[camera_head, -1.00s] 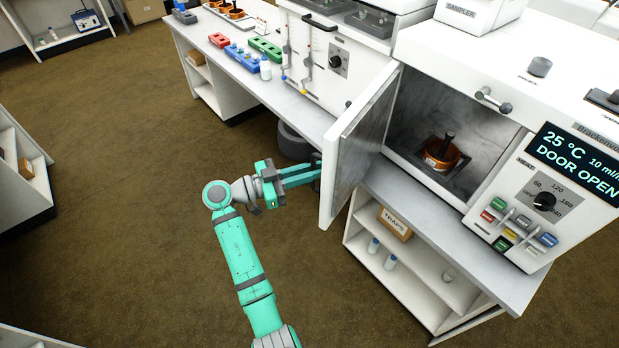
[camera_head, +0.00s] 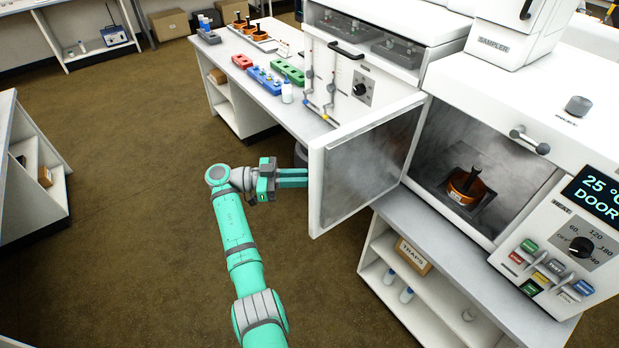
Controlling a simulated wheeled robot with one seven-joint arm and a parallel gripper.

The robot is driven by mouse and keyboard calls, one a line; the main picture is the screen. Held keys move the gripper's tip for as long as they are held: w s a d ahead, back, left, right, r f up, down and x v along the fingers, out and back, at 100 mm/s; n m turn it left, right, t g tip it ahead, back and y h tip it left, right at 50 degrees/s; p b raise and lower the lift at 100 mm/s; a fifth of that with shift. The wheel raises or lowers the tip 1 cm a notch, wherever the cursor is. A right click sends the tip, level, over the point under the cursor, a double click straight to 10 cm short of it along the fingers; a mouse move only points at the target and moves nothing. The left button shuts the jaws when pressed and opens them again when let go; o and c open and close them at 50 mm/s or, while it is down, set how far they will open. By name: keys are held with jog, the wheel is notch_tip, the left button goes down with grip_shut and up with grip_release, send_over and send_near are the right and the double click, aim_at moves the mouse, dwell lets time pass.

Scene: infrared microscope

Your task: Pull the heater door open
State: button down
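The heater door (camera_head: 365,165) is a white-edged panel with a grey inner face, hinged at the left side of the heater chamber (camera_head: 470,170). It stands swung wide open to the left, its inner face towards me. An orange vessel (camera_head: 465,187) sits inside the open chamber. My gripper (camera_head: 293,178) is at the door's free left edge, on its outer side. The fingers point right and their tips are hidden behind the door. The door's outer face and any handle on it are hidden, so the grip cannot be seen.
The display (camera_head: 600,196) reads "25 °C" and "DOOR", cut off at the right edge. A shelf below holds a "TRAPS" box (camera_head: 413,256) and white bottles. The left bench (camera_head: 240,60) carries coloured racks. Open brown floor (camera_head: 130,180) lies left of my arm.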

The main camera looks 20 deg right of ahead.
jog(key=shift+d+f, duration=0.1)
jog(key=shift+d, duration=0.2)
jog(key=c, duration=1.8)
grip_release()
jog(key=shift+o, duration=0.2)
jog(key=shift+w+a, duration=0.1)
jog(key=shift+a, duration=0.25)
jog(key=v, duration=1)
jog(key=shift+a, duration=0.35)
